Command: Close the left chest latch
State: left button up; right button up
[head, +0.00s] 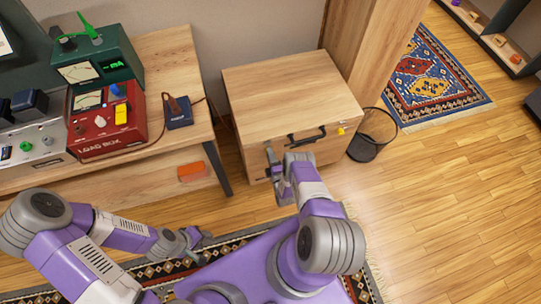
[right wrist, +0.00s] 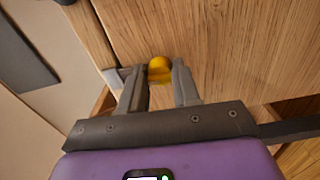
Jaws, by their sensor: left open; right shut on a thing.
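The wooden chest (head: 285,88) stands on the floor beyond my arms, its lid down. A black handle (head: 307,135) is on its front. A yellow latch (head: 341,131) shows at the front's right end. My right gripper (head: 271,153) is at the front's left end, where it hides the left latch in the head view. In the right wrist view, the yellow left latch (right wrist: 160,69) sits between the fingertips of my right gripper (right wrist: 158,82), which is shut on it. My left gripper (head: 195,238) is open and empty, low over the rug, apart from the chest.
A workbench (head: 165,58) with a red load box (head: 105,125), a green meter and other devices stands on the left. A black mesh bin (head: 370,140) stands right of the chest, near a wooden column. The floor on the right is clear up to a patterned rug (head: 430,80).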

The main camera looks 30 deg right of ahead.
jog(key=shift+s+d+n, duration=0.1)
jog(key=shift+n, duration=0.3)
jog(key=o, duration=1.1)
jog(key=shift+c, duration=0.2)
jog(key=p+v, duration=0.2)
jog(key=v, duration=0.5)
jog(key=shift+s, duration=0.3)
jog(key=shift+w, duration=0.15)
